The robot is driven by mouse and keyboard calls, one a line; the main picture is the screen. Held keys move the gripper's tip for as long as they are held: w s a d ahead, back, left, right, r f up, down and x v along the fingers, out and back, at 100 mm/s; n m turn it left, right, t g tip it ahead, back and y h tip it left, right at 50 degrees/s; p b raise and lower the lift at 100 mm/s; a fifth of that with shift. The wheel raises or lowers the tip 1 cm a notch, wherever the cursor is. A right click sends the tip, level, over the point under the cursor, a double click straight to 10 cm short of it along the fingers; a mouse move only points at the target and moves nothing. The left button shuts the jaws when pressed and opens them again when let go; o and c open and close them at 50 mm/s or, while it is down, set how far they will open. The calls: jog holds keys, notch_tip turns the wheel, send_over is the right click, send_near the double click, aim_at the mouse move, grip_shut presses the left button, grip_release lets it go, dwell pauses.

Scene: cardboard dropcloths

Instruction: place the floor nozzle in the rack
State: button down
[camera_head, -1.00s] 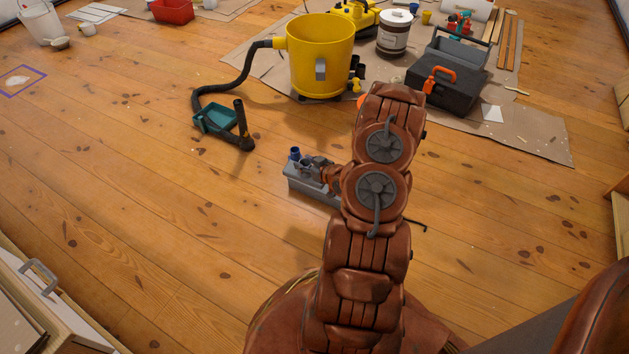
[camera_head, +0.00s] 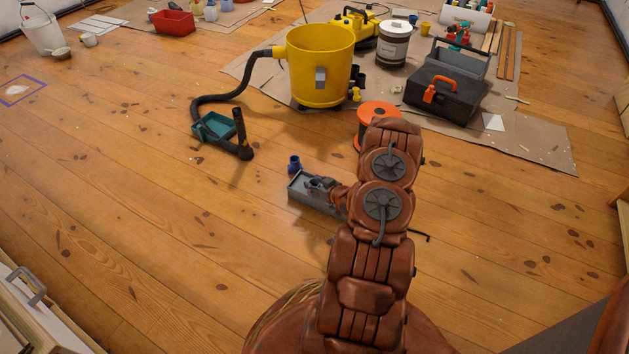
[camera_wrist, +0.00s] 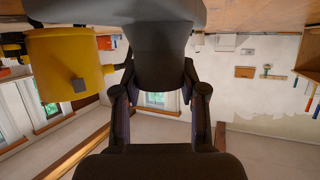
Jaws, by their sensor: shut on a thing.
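The floor nozzle, a wide grey head with a darker neck, shows in the head view (camera_head: 305,196) in the middle of the wooden floor. My gripper (camera_head: 322,184) is at its top. In the wrist view the nozzle's neck (camera_wrist: 160,62) lies between the two fingers of my gripper (camera_wrist: 160,92), which is shut on it. The wide head fills the top edge of that view. My arm hides the nozzle's right end in the head view. I cannot tell whether it touches the floor. I cannot identify a rack with certainty.
A small blue piece (camera_head: 294,163) stands just behind the nozzle. A yellow vacuum drum (camera_head: 318,65), an orange reel (camera_head: 378,115), a black toolbox (camera_head: 445,95) and a green tray (camera_head: 213,127) beside the hose end stand farther back.

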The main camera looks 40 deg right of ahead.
jog(key=shift+w+d+f+b, duration=1.15)
jog(key=shift+w+d, duration=0.1)
jog(key=shift+w, duration=0.05)
jog(key=shift+w+d+f+b, duration=1.1)
jog(key=shift+w+d, duration=0.1)
jog(key=shift+w, duration=0.05)
jog(key=shift+r, duration=0.15)
jog(key=c, duration=0.6)
grip_release()
jog(key=shift+c, duration=0.2)
